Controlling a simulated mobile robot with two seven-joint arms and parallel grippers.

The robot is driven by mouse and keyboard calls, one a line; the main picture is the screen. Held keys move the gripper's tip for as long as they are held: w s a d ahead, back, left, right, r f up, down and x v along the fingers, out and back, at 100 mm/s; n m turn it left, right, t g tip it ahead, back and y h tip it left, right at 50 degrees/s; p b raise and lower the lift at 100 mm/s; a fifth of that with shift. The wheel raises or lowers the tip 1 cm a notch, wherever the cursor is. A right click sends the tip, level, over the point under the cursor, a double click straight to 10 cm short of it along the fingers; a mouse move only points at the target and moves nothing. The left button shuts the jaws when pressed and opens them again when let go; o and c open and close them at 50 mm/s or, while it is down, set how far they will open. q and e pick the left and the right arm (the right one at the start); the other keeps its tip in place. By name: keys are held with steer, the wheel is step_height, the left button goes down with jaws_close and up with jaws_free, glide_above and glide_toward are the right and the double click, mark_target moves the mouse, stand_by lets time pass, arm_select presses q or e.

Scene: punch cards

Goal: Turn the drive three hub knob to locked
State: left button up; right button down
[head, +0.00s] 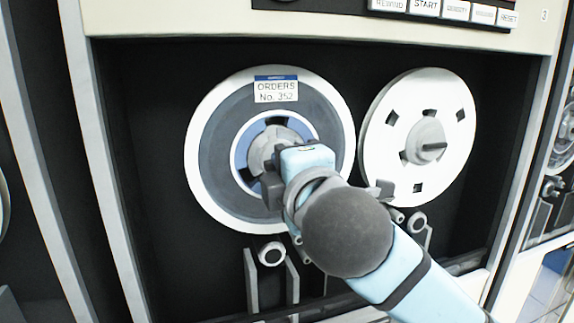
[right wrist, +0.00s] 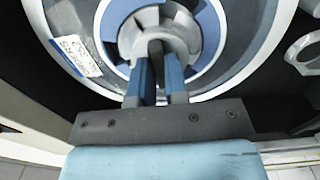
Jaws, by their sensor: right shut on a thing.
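The left reel (head: 220,150) on the drive is dark with a white rim and carries a label reading ORDERS No. 352 (head: 276,90). At its centre, the grey hub (head: 262,150) sits inside a blue ring. My right gripper (head: 271,178) is at this hub, its arm coming from the lower right and covering part of it. In the right wrist view, its two blue fingers (right wrist: 158,80) are shut on the dark bar of the hub knob (right wrist: 155,48). The knob's locked mark cannot be made out. My left gripper is not in view.
An empty white reel (head: 386,130) with its own hub knob (head: 432,149) is mounted close on the right. Rollers (head: 271,254) sit below the reels. A button panel (head: 425,8) is above, and a small 3 (head: 544,15) marks the cabinet frame.

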steer(key=shift+m, duration=0.5)
steer(key=c, duration=1.1)
jaws_free()
steer(key=shift+c, duration=0.2)
steer(key=shift+s, duration=0.1)
steer(key=b+v, duration=0.8)
steer(key=v, duration=0.5)
steer(key=shift+s+d, duration=0.2)
steer(key=shift+s, duration=0.1)
